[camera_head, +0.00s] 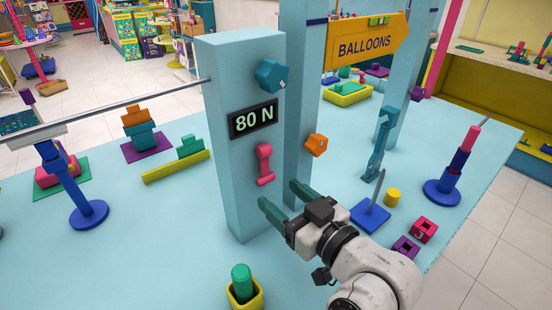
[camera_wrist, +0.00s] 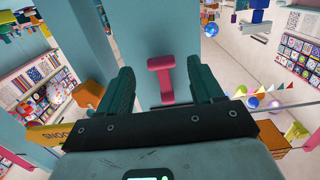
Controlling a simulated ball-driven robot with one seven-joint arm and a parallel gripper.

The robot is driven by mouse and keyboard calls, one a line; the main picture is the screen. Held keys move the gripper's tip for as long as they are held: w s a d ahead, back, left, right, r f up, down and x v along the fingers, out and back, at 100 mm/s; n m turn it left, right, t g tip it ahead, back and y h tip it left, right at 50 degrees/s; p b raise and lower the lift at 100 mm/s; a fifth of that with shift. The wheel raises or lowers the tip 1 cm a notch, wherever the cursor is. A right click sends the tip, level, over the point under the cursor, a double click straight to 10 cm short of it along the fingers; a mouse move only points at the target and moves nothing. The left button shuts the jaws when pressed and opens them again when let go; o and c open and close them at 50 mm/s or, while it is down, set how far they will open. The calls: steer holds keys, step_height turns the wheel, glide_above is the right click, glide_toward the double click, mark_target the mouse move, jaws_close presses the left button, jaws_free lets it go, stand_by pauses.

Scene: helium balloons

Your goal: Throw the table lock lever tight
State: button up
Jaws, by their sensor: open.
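A pink lever (camera_head: 264,165) is mounted on the face of the light-blue post (camera_head: 225,160), below the black "80 N" display (camera_head: 254,119). It looks upright, with a wider piece at each end. My gripper (camera_head: 281,196) is open and empty, just below and to the right of the lever in the head view. In the wrist view the lever (camera_wrist: 162,82) shows between my two dark green fingers, beyond them and apart from both as far as I can tell. Its lower end is partly hidden behind the gripper body.
A blue knob (camera_head: 270,75) is above the display and an orange knob (camera_head: 316,145) is on the second post. A yellow pot (camera_head: 245,298) with a green cylinder stands in front. A blue base with a rod (camera_head: 370,215) stands right of my arm.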

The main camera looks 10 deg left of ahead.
steer(key=v, duration=0.4)
stand_by(0.5)
